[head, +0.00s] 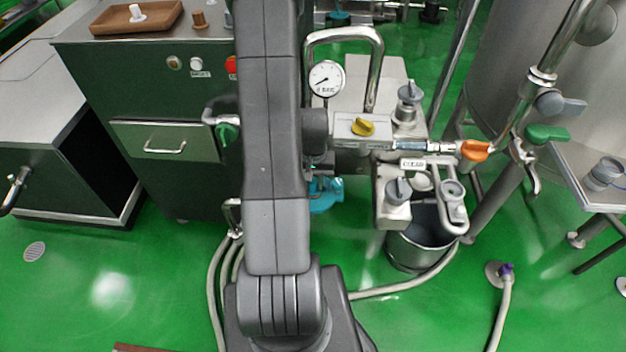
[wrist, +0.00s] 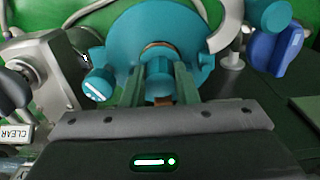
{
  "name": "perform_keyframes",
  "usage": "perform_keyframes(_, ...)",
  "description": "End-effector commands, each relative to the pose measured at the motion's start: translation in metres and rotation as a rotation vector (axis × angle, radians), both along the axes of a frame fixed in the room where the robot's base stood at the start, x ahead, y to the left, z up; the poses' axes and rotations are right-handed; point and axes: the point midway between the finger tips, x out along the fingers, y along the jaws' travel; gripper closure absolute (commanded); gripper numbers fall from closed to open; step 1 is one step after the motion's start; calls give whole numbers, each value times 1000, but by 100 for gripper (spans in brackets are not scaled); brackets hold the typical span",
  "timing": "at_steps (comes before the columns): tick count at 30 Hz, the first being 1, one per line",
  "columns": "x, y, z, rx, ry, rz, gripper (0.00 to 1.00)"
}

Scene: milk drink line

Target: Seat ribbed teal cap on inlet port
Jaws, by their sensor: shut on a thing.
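In the wrist view, my gripper (wrist: 160,88) has its two fingers on either side of a small teal cylindrical piece, apparently the teal cap (wrist: 159,66), and is shut on it. Ribs on it cannot be made out. Directly beyond it is a large round teal housing (wrist: 118,42) with a brownish ring at its middle, just behind the cap. Whether the cap touches this ring, and whether the ring is the inlet port, I cannot tell. In the head view, part of a teal body (head: 325,195) shows beside my arm; my arm hides the gripper and cap.
A blue part (wrist: 275,48) is close at right in the wrist view.

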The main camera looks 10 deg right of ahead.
Motion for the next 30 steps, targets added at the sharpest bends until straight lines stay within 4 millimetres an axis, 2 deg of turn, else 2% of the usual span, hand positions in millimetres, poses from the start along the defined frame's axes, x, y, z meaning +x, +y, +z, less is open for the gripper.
perform_keyframes(14,0,0,-4,0,0,0,100)
perform_keyframes(15,0,0,-3,0,0,0,65)
perform_keyframes(18,0,0,-2,0,0,0,48)
perform_keyframes(30,1,0,4,-1,-2,0,48)
